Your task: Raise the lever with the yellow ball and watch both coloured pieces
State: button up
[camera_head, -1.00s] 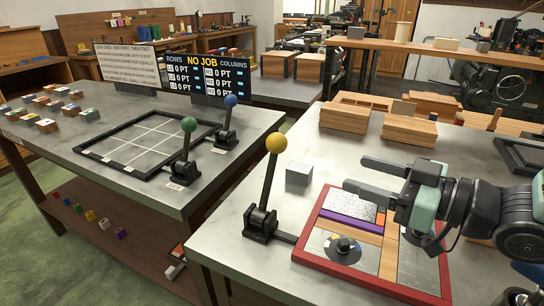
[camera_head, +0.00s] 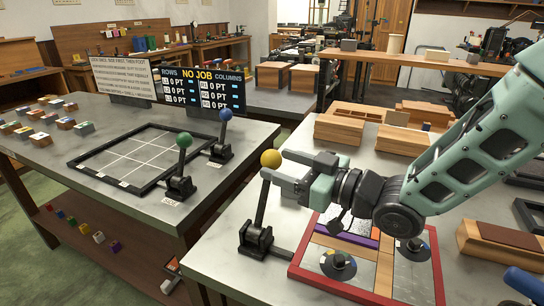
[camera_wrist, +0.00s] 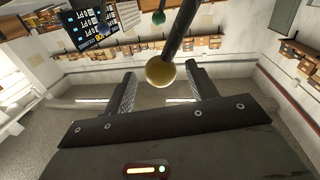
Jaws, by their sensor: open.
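The yellow ball (camera_head: 271,159) tops a dark lever (camera_head: 262,205) that stands nearly upright on a black base (camera_head: 256,238), left of a red-framed panel (camera_head: 325,288). My gripper (camera_head: 276,168) is open at the ball's height. In the wrist view the ball (camera_wrist: 160,72) shows between the two spread fingers (camera_wrist: 160,88), near their tips, with gaps on both sides. The panel holds a purple strip (camera_head: 346,238), orange strips and two round discs with dark knobs, one at front left (camera_head: 338,265), one at right (camera_head: 411,250). I cannot tell which pieces are the two coloured ones. My arm hides the panel's back part.
The left table has a green-ball lever (camera_head: 182,160), a blue-ball lever (camera_head: 224,135), a black-framed grid (camera_head: 95,178) and a "NO JOB" board (camera_head: 203,89). Wooden blocks (camera_head: 403,140) stand behind my arm.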

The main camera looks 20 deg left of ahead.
aim_at(267, 165)
jog(key=shift+x, duration=1.55)
grip_shut()
jog(key=s+n+b, duration=0.1)
jog(key=b, duration=0.1)
jog(key=s+b, duration=0.1)
jog(key=shift+s+a+r+n+b, duration=0.1)
jog(key=shift+s+r+n+b, duration=0.1)
jog(key=shift+n+b, duration=0.2)
jog(key=s+n+g+y+b, duration=0.1)
jog(key=s+n+y+b, duration=0.1)
jog(key=s+n+b, duration=0.9)
jog(key=s+a+b, duration=0.1)
jog(key=b, duration=0.9)
jog(key=shift+s+f, duration=0.25)
jog(key=shift+f, duration=0.05)
jog(key=shift+s, duration=0.1)
